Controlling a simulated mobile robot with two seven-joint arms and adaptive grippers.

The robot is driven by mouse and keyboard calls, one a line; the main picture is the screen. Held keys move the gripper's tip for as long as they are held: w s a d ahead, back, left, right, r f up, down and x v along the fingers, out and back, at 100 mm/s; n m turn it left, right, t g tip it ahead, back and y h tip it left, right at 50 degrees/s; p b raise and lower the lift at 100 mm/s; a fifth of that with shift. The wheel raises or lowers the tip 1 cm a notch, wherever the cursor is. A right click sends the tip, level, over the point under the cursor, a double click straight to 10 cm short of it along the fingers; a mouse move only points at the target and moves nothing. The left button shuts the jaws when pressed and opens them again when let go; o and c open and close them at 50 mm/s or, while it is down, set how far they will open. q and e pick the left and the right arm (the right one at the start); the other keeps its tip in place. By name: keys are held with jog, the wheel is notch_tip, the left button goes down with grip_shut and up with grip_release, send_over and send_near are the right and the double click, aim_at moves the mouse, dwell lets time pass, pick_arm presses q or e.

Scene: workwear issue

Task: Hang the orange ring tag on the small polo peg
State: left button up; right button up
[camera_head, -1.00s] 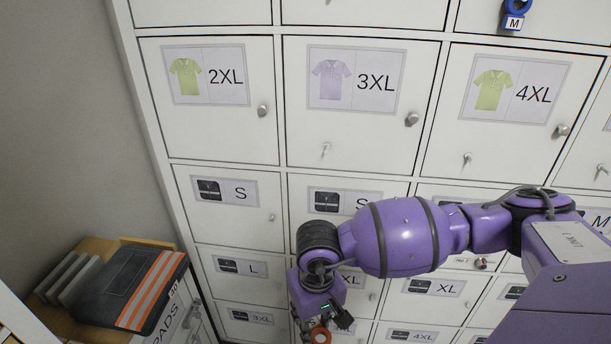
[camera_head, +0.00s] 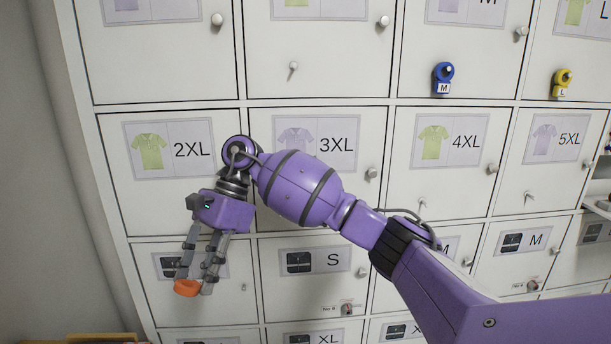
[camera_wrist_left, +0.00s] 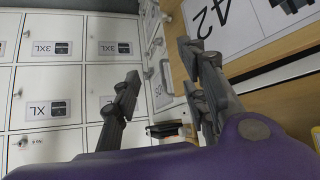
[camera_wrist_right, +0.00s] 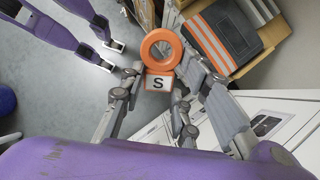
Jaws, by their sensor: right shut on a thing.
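The orange ring tag (camera_head: 187,288) is held at the fingertips of my right gripper (camera_head: 194,280), in front of the left S vest door. In the right wrist view the ring (camera_wrist_right: 161,50) has a white S label (camera_wrist_right: 158,83) attached, between the closed fingers (camera_wrist_right: 157,80). A bare peg (camera_head: 293,67) shows on an upper polo door, up and to the right of my right gripper; that door's size label is cut off. My left gripper shows only in the left wrist view (camera_wrist_left: 160,62), with its fingers apart and nothing between them.
A blue M tag (camera_head: 443,78) and a yellow L tag (camera_head: 563,84) hang on doors to the right. Round knobs (camera_head: 383,20) stick out from the doors. Other bare pegs are on the 4XL (camera_head: 423,203) and 5XL (camera_head: 529,195) doors.

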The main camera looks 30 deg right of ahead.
jog(key=w+d+r+m+t+y, duration=0.2)
jog(key=r+m+t, duration=0.2)
jog(key=r+m, duration=0.15)
jog(key=w+d+r+m+t+y, duration=0.1)
jog(key=d+r+m+t+y, duration=0.1)
jog(key=r+m+t, duration=0.3)
jog(key=s+d+r+m+t+h, duration=0.2)
jog(key=d+r+m+t+h, duration=0.3)
jog(key=d+r, duration=0.4)
jog(key=s+d+r+m+t+h, duration=0.2)
jog(key=d+r+m+t+h, duration=0.2)
jog(key=d+r, duration=0.6)
notch_tip(320, 180, up, 4)
jog(key=shift+r+m+t+h, duration=0.15)
jog(key=shift+m+t+h, duration=0.25)
jog(key=shift+m+t, duration=0.8)
jog(key=shift+w, duration=0.2)
